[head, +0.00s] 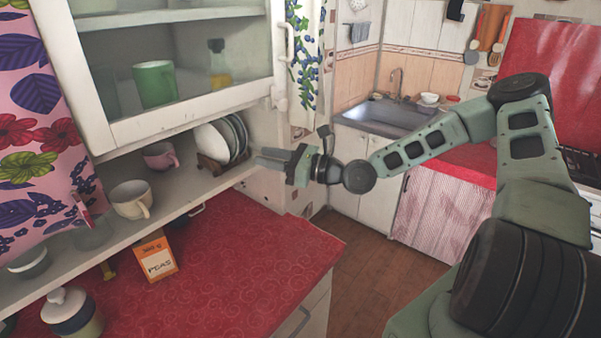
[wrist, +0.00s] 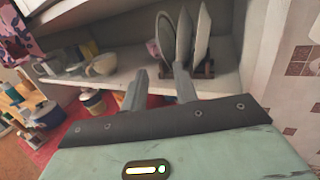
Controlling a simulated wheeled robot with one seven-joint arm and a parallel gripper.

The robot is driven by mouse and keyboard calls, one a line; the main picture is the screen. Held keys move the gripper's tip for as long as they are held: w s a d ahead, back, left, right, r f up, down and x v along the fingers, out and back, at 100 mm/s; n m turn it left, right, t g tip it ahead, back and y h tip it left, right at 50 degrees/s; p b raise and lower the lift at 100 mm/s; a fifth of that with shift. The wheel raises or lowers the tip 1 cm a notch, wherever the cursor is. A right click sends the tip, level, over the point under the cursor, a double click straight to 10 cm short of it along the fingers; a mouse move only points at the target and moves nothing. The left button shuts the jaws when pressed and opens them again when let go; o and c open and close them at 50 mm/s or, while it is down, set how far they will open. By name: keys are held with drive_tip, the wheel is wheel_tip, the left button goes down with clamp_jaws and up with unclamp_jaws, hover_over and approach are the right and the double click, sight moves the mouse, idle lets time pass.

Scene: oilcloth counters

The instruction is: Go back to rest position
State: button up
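My gripper (head: 270,160) is stretched out to the left in the head view, level with the cupboard's open shelf and in front of the plates. In the wrist view its two fingers (wrist: 158,88) stand apart with nothing between them. Plates (head: 222,140) stand upright in a dark rack on the shelf, and they also show in the wrist view (wrist: 184,38) just beyond the fingertips. The fingers look apart from the plates, though the exact gap is hard to tell. My arm reaches across from the right side of the head view.
The shelf (head: 185,190) holds a pink cup (head: 160,155) and a cream cup (head: 131,199). A glass-fronted cabinet (head: 190,112) hangs just above. Below, the red counter (head: 230,270) bears an orange box (head: 156,257) and a jar (head: 72,312). Wooden floor (head: 370,275) is open in the middle.

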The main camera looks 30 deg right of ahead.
drive_tip(key=b+v, duration=0.2)
drive_tip(key=v, duration=0.6)
drive_tip(key=s+a+f+n+g+h+b, duration=0.2)
drive_tip(key=s+a+f+n+g+h, duration=0.15)
drive_tip(key=a+f+n+g, duration=0.35)
drive_tip(key=s+a+f+n+g+h+b, duration=0.1)
drive_tip(key=s+a+f+n+g+h, duration=0.2)
drive_tip(key=s+a+f+n+g, duration=0.45)
drive_tip(key=s+a+r+n+h+b, duration=0.2)
drive_tip(key=s+r+n, duration=0.1)
drive_tip(key=s+n, duration=0.5)
drive_tip(key=s+a+r+n+h+b, duration=0.2)
drive_tip(key=s+n, duration=0.6)
drive_tip(key=n, duration=0.4)
wheel_tip(320, 180, up, 2)
drive_tip(key=shift+a+r+n+h, duration=0.1)
drive_tip(key=shift+a+n+h, duration=0.25)
drive_tip(key=shift+a+h, duration=0.35)
drive_tip(key=shift+w, duration=0.1)
